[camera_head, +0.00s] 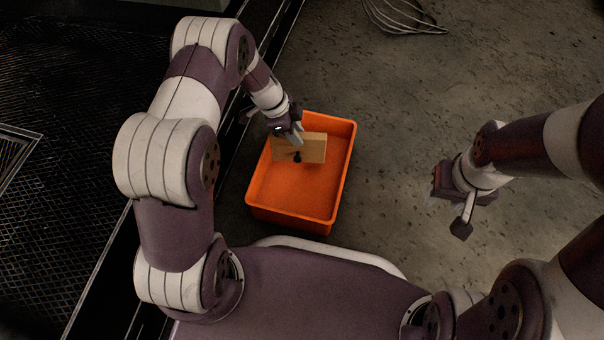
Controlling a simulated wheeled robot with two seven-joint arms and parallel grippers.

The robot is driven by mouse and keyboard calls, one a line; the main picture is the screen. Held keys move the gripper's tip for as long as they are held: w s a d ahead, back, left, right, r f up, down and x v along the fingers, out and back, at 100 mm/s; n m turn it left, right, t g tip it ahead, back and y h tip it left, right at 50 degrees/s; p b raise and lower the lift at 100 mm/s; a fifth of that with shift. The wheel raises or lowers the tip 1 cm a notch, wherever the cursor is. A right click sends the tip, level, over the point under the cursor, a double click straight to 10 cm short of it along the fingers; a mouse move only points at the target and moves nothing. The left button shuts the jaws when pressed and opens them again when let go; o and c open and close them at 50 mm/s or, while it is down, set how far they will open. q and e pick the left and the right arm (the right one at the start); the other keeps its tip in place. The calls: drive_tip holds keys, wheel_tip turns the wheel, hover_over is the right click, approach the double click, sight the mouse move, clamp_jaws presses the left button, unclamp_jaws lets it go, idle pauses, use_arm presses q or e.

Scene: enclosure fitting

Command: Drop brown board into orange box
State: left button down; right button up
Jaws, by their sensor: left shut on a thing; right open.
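The brown board (313,148) is a light wooden rectangle in the head view, over the far half of the orange box. My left gripper (294,138) is shut on the board near its left part. A small dark spot or knob shows at the board's lower edge. The orange box (345,170) is an open, shallow rectangular tray standing on the floor. I cannot tell whether the board touches the box floor or is held just above it. My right gripper (446,190) is open and empty, well to the right of the box.
The grey concrete floor (400,100) is clear around the right of the box. A wire whisk-like object (405,18) lies at the top. A dark metal mesh surface (60,130) with a raised edge runs along the left.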

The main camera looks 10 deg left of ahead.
use_arm(q)
wheel_tip(320, 180, down, 5)
drive_tip(key=shift+r+b, duration=0.1)
drive_tip(key=shift+b, duration=1.1)
drive_tip(key=c, duration=0.8)
unclamp_jaws()
drive_tip(key=p+v, duration=0.7)
drive_tip(key=v, duration=0.5)
drive_tip(key=shift+d+r+p, duration=0.1)
drive_tip(key=shift+r+p, duration=0.1)
drive_tip(key=shift+p, duration=0.15)
drive_tip(key=shift+a+r, duration=0.2)
